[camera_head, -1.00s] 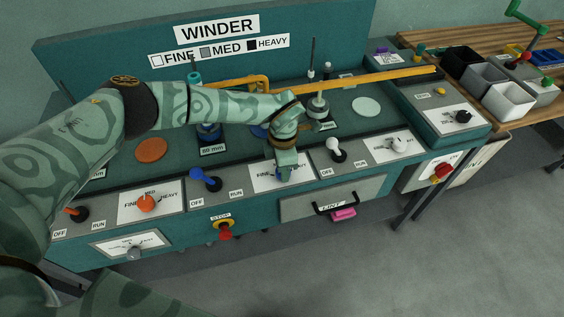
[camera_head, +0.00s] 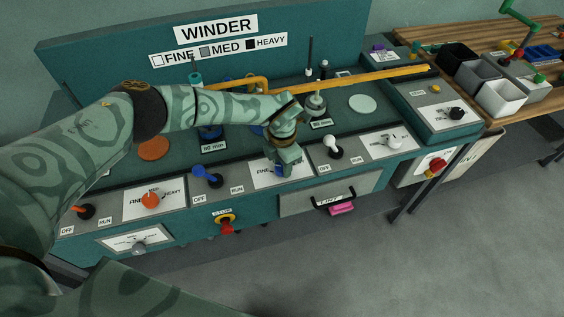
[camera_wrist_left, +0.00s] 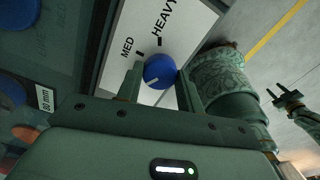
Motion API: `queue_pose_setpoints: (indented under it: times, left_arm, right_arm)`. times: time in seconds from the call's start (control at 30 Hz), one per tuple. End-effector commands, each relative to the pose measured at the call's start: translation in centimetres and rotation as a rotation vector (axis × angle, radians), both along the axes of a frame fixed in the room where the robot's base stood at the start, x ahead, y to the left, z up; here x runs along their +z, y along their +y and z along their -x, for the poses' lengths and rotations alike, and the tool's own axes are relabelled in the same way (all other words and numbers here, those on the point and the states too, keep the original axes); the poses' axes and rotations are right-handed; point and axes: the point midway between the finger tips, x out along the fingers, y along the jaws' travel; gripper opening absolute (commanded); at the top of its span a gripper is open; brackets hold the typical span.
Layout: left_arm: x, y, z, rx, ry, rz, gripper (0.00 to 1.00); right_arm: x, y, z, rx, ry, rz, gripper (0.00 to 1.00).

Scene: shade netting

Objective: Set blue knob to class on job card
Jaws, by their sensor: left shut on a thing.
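The blue knob (camera_wrist_left: 159,72) sits on a white dial plate (camera_wrist_left: 190,35) marked MED and HEAVY in the left wrist view. A pale mark on the knob faces the lower left of that picture. My left gripper (camera_wrist_left: 160,82) is shut on the knob, one finger on each side. In the head view my left gripper (camera_head: 284,168) is over the dial plate (camera_head: 262,177) and hides the knob. My right gripper (camera_wrist_left: 287,99) shows small at the right of the left wrist view, fingers apart and empty. I cannot make out a job card.
A blue lever switch (camera_head: 207,177) is left of the dial and a white lever switch (camera_head: 332,149) right of it. An orange knob (camera_head: 151,200) is further left. A red stop button (camera_head: 226,226) and a drawer handle (camera_head: 334,201) are below. The WINDER sign (camera_head: 217,28) shows a FINE, MED, HEAVY key.

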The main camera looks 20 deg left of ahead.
Motion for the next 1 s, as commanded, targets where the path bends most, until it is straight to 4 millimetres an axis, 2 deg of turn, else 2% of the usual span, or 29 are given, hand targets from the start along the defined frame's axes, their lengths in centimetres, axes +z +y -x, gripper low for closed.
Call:
queue_pose_setpoints:
  times: [0.13,0.17,0.2,0.23,0.5,0.63,0.77,1.0]
  left_arm:
    - [0.2,0.0,-0.2,0.003,-0.004,0.001,0.14]
    - [0.2,0.0,-0.2,0.003,-0.004,0.001,0.42]
    - [0.2,0.0,-0.2,0.003,-0.004,0.001,0.54]
    - [0.2,0.0,-0.2,0.002,-0.004,0.001,0.59]
    - [0.1,0.0,-0.1,0.001,-0.002,0.001,0.59]
    - [1.3,0.0,-0.1,0.000,-0.004,0.000,0.59]
    - [4.1,0.0,-0.2,0.000,-0.007,0.002,0.59]
    - [10.7,0.0,-0.2,0.001,-0.006,0.000,0.59]
  right_arm:
    - [0.0,0.0,0.0,0.000,0.000,0.000,0.36]
    - [0.0,0.0,0.0,0.000,0.000,0.000,0.36]
    - [0.0,0.0,0.0,0.000,0.000,0.000,0.36]
    - [0.0,0.0,0.0,0.000,0.000,0.000,0.36]
    - [0.0,0.0,0.0,0.000,0.000,0.000,0.36]
    - [0.4,0.0,-0.1,0.000,-0.003,0.000,0.36]
    - [1.3,0.0,-0.4,0.000,-0.009,0.000,0.36]
    - [2.8,0.0,-0.8,0.000,-0.018,0.000,0.36]
